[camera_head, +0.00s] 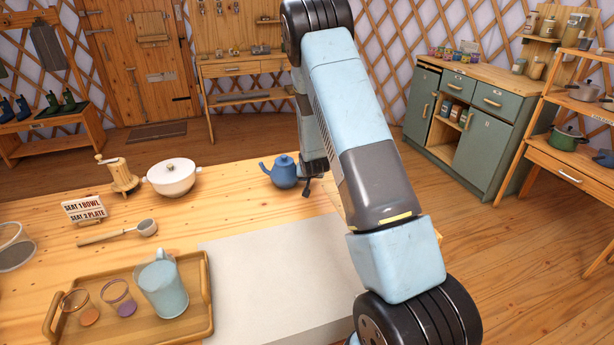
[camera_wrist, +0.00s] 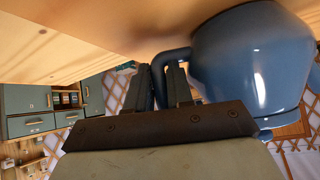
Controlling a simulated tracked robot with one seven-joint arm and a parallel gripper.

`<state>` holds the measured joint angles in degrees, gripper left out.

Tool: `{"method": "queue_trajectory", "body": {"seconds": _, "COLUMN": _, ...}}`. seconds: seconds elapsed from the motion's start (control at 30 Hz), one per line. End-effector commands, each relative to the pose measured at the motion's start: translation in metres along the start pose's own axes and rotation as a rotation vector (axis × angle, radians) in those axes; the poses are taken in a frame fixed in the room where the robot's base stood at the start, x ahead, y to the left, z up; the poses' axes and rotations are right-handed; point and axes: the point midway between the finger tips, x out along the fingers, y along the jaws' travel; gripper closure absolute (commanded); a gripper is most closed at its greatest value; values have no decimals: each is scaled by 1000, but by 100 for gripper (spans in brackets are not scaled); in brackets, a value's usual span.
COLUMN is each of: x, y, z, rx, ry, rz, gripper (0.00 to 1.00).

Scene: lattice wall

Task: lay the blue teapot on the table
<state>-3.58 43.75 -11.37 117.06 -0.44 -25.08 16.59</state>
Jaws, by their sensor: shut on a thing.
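The blue teapot (camera_head: 284,172) is upright at the far right part of the wooden table (camera_head: 225,205), on it or just above it; I cannot tell if its base touches. Its spout points left. My gripper (camera_head: 307,188) is at the teapot's right side, partly hidden by my arm. In the wrist view, the teapot (camera_wrist: 250,58) fills the upper right, and the table surface is at the top. My gripper's fingers (camera_wrist: 167,72) are shut on the teapot's dark blue handle.
A tray (camera_head: 199,327) with a pitcher (camera_head: 163,288) and cups is at the front. A pale mat (camera_head: 270,275) lies bare beside it.

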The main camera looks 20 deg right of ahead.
Motion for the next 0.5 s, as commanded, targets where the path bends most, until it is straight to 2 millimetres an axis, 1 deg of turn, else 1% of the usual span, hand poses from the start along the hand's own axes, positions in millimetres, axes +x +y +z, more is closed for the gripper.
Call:
{"method": "queue_trajectory", "body": {"seconds": 0.2, "x": 0, "y": -1, "z": 0, "rx": 0, "ry": 2, "rz": -1, "gripper": 100}}
{"method": "queue_trajectory", "body": {"seconds": 0.23, "x": 1, "y": 0, "z": 1, "rx": -1, "ry": 0, "rz": -1, "gripper": 77}}
{"method": "queue_trajectory", "body": {"seconds": 0.4, "x": 0, "y": -1, "z": 1, "rx": -1, "ry": 0, "rz": -1, "gripper": 61}}
{"method": "queue_trajectory", "body": {"seconds": 0.5, "x": 0, "y": -1, "z": 1, "rx": -1, "ry": 0, "rz": -1, "gripper": 53}}
